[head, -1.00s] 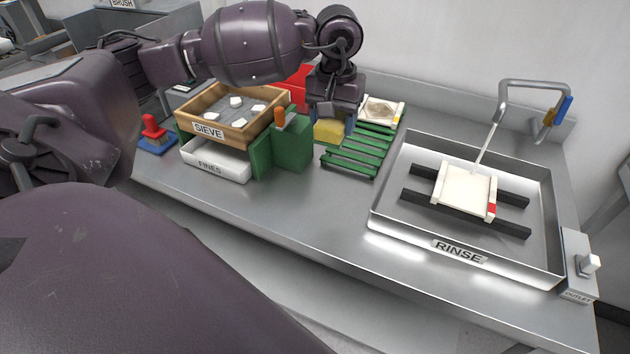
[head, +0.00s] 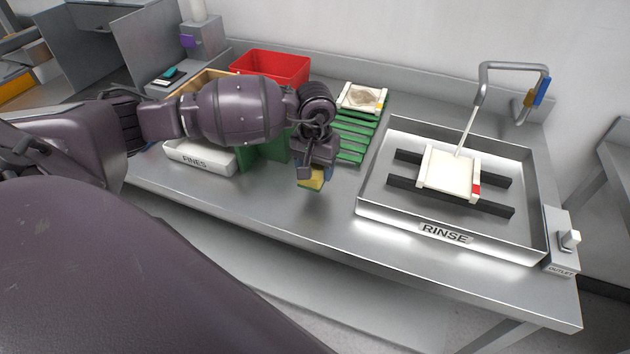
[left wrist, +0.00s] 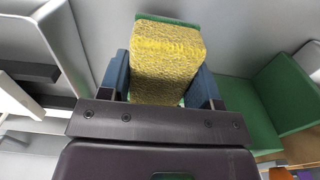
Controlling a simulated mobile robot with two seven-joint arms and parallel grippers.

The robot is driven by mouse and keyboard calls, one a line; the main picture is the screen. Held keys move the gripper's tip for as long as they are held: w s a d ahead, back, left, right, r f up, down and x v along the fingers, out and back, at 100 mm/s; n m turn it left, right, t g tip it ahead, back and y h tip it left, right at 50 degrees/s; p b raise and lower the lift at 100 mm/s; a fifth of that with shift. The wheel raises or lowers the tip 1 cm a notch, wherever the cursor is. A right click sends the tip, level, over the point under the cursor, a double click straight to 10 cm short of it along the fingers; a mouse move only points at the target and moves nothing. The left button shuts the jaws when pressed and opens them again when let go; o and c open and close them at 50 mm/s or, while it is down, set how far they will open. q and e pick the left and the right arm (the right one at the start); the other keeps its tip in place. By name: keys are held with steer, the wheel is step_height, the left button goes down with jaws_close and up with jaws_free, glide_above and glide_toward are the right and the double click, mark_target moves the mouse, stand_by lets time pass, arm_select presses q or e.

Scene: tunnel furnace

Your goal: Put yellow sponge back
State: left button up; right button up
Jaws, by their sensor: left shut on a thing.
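My left gripper (head: 313,177) is shut on the yellow sponge (head: 310,181) and holds it in front of the green slatted rack, left of the rinse tray. In the left wrist view the sponge (left wrist: 167,62) sits between the two blue fingers, with a green layer showing at its far edge. The gripper hides part of the sponge in the head view. A green holder (head: 262,150) stands to the left of the sponge, partly behind my left arm. My right gripper is not in view.
The RINSE tray (head: 372,208) stands at right, with a white frame (head: 448,172) on dark bars. The green rack (head: 352,150) bears another frame (head: 362,97) behind it. The FINES tray (head: 198,158) and red bin (head: 270,66) are left. The front counter (head: 270,205) is clear.

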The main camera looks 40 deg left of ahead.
arm_select(q)
steer(key=shift+f, duration=2.4)
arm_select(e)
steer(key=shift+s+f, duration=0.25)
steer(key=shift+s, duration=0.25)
arm_select(q)
steer(key=shift+f, duration=0.2)
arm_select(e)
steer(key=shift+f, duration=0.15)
arm_select(q)
steer(key=o, duration=0.8)
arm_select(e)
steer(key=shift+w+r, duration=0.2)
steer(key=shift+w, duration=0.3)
arm_select(q)
steer(key=shift+r, duration=0.1)
